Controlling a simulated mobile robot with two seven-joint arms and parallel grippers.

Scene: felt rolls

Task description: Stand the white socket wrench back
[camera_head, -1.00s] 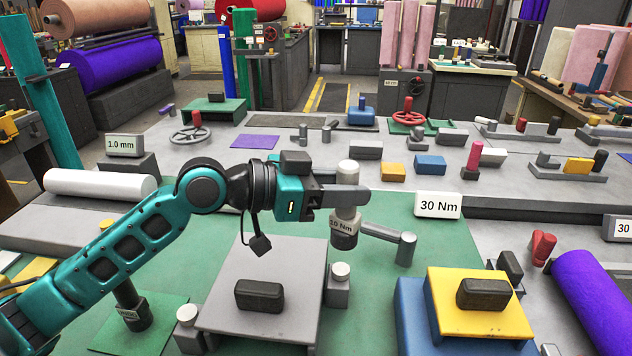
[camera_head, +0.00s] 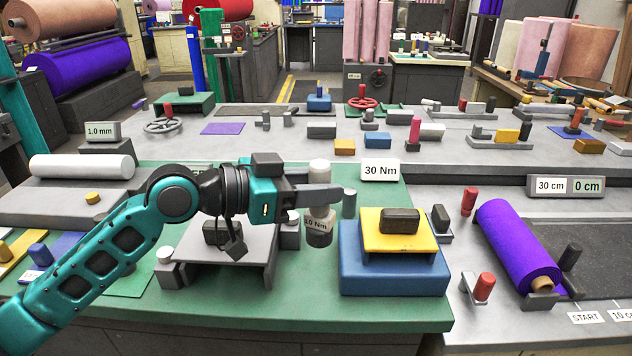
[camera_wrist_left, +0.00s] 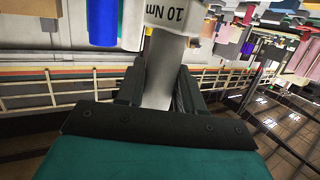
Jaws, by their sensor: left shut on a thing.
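My left gripper (camera_head: 322,192) is shut on the white socket wrench. The wrench (camera_head: 319,168) is upright, with a white rounded top, a "10 Nm" label below the fingers and a dark lower end. In the left wrist view the pale shaft (camera_wrist_left: 163,70) sits between the fingers (camera_wrist_left: 155,88), with the "10 Nm" label beyond them. The wrench's lower end shows against the green bench top (camera_head: 200,312); I cannot tell whether it touches anything. A grey post (camera_head: 349,203) shows just right of it. My right gripper is out of view.
A grey stand (camera_head: 228,272) lies below my left forearm. A blue block (camera_head: 395,272) with a yellow plate (camera_head: 372,240) stands right of the wrench. A "30 Nm" sign (camera_head: 381,170) is behind. A purple felt roll (camera_head: 517,245) lies farther right.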

